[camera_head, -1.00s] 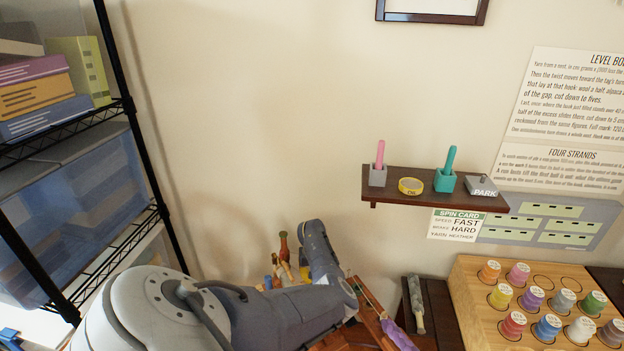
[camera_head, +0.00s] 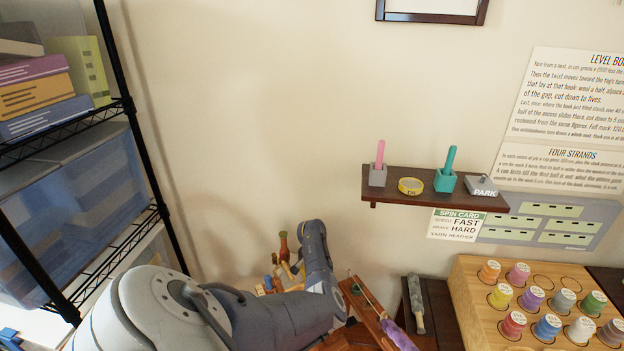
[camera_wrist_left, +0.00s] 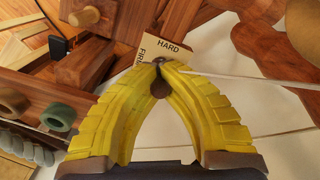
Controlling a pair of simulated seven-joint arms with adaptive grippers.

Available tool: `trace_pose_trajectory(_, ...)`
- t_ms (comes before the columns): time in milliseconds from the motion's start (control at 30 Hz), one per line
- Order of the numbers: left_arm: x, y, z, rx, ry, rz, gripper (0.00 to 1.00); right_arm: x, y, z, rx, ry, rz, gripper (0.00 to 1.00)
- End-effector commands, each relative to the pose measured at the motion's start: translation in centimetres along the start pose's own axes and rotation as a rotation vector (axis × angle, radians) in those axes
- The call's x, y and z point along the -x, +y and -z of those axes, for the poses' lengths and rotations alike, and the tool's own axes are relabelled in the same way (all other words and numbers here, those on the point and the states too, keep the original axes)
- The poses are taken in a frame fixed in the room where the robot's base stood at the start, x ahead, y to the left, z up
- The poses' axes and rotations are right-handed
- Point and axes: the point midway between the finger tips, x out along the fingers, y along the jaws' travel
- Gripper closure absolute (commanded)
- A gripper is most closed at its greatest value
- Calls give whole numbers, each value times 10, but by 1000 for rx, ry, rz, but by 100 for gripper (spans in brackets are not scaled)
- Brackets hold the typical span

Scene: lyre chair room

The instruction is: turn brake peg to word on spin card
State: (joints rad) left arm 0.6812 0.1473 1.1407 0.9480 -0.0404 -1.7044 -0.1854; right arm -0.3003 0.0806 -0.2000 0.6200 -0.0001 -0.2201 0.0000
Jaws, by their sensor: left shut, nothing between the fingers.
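The spin card (camera_head: 457,225) hangs under the wall shelf and reads speed FAST, brake HARD, yarn HEATHER. My left gripper (camera_wrist_left: 159,64) has yellow fingers with tips together over the label's lower edge. A dark brown rounded piece (camera_wrist_left: 158,90), possibly the brake peg, shows in the gap below the tips. I cannot tell which way it points or whether the fingers touch it. In the head view my arm hides the gripper. My right gripper is not in view.
Wooden spinning-wheel parts (camera_wrist_left: 85,65) crowd around the fingers, with a pale cord (camera_wrist_left: 250,77) crossing at right. A wooden rack of thread spools (camera_head: 475,300) stands at right. The wall shelf (camera_head: 420,192) holds small pots. A wire shelving unit (camera_head: 150,165) stands at left.

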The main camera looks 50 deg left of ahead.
Motion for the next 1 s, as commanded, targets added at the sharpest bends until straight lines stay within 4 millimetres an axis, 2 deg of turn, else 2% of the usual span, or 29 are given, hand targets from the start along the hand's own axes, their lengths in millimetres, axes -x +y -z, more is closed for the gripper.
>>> trace_pose_trajectory(600,2,-1,2,-34,4,2,100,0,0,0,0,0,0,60)
trace_pose_trajectory(933,1,0,1,-35,2,1,61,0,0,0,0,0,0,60)
trace_pose_trajectory(1000,1,0,1,-35,1,1,60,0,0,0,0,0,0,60)
